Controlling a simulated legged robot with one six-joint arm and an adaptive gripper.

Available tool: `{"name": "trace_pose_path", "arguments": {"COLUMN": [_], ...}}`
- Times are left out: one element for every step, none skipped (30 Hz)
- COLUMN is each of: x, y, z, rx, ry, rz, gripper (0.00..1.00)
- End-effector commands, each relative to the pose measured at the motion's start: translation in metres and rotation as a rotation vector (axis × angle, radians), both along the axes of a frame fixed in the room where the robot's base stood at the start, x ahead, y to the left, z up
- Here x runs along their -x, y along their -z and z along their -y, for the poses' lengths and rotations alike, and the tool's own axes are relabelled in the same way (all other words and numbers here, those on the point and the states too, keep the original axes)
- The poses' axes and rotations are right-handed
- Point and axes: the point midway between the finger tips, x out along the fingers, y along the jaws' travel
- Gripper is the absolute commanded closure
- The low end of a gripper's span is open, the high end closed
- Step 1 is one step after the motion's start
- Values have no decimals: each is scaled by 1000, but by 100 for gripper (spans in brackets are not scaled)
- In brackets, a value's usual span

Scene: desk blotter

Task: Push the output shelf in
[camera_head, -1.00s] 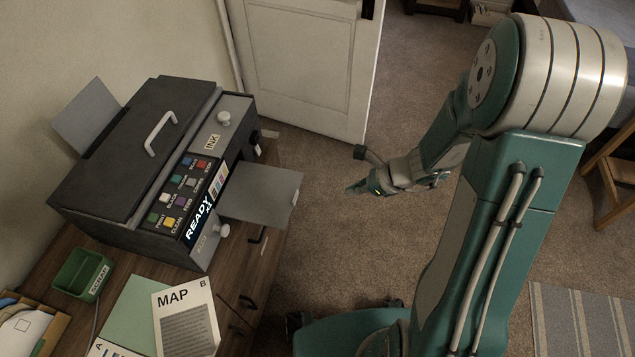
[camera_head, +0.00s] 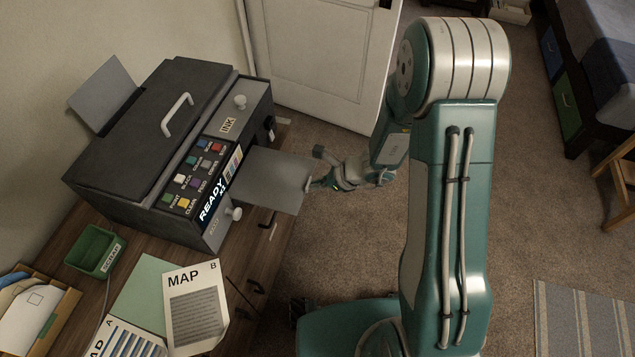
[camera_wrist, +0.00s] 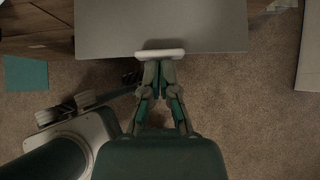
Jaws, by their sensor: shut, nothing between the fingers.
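The output shelf (camera_head: 268,180) is a flat grey plate that sticks out from the front of the dark printer (camera_head: 165,150), over the desk's front edge. In the wrist view the shelf (camera_wrist: 160,24) fills the top middle, with a pale lip (camera_wrist: 160,53) at its outer edge. My gripper (camera_head: 312,184) is at the shelf's outer edge in the head view. In the wrist view my gripper (camera_wrist: 158,66) has its fingers together and empty, with the tips at the lip. They appear to touch it, but contact is hard to confirm.
A white door (camera_head: 322,55) stands behind. The carpet to the right of the desk is open.

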Motion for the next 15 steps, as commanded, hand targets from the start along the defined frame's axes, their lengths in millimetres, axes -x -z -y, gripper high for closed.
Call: {"name": "trace_pose_path", "arguments": {"x": [0,0,0,0,0,0,0,0,0,-1,-1,-2,-2,-4,-5], "y": [0,0,0,0,0,0,0,0,0,0,0,0,0,0,0], "z": [0,0,0,0,1,1,1,1,0,0,-2,-5,-7,-11,-16], "rx": [0,0,0,-1,-1,-1,-1,-1,-1,-1,0,0,0,0,0], "ry": [0,0,1,1,1,1,1,1,1,0,0,-1,-2,-3,-3], "rz": [0,0,-1,0,0,0,0,0,0,0,0,0,1,1,1], "gripper": [100,100,100,100,100,100,100,100,100,100,100,100,100,100,100]}}
